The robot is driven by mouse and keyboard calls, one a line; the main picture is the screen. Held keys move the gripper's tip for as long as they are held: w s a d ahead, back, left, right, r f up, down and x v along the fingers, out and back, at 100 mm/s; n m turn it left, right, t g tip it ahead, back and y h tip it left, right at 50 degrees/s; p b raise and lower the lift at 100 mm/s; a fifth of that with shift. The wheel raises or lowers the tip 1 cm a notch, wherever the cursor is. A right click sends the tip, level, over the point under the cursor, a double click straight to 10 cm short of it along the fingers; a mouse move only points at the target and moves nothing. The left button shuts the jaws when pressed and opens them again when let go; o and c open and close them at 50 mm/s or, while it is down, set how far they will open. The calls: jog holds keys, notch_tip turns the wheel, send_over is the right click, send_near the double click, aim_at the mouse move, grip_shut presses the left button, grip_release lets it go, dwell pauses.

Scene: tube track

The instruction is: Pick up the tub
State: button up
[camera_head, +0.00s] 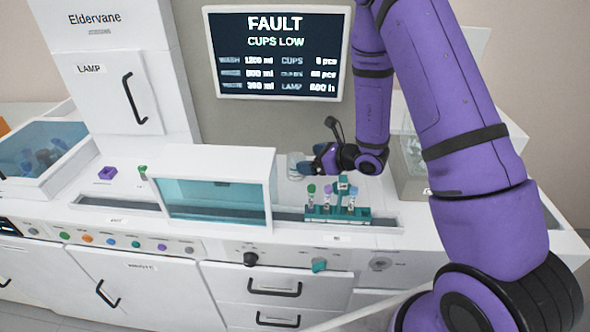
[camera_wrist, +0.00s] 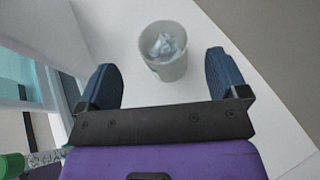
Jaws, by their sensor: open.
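The tub (camera_wrist: 164,72) is a small whitish, open-topped cup in the wrist view, with some pale crumpled-looking contents inside. It stands upright on the white worktop, ahead of and between my fingers. My gripper (camera_wrist: 163,80) is open, with one blue finger to the left of the tub and the other to its right. Neither finger appears to touch it. In the head view the tub (camera_head: 295,166) shows as a pale shape just left of my gripper (camera_head: 312,166), partly hidden by it.
A teal rack (camera_head: 338,213) with several capped tubes stands in front of my gripper. A glass-fronted housing (camera_head: 215,190) is to the left. A screen (camera_head: 277,52) above reads "FAULT CUPS LOW". A clear-walled bin (camera_head: 412,160) stands to the right, behind my arm.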

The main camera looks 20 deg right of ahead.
aim_at(289, 159)
jog(key=shift+x, duration=3.1)
jog(key=shift+d+f, duration=0.15)
jog(key=shift+d, duration=0.05)
jog(key=c, duration=1)
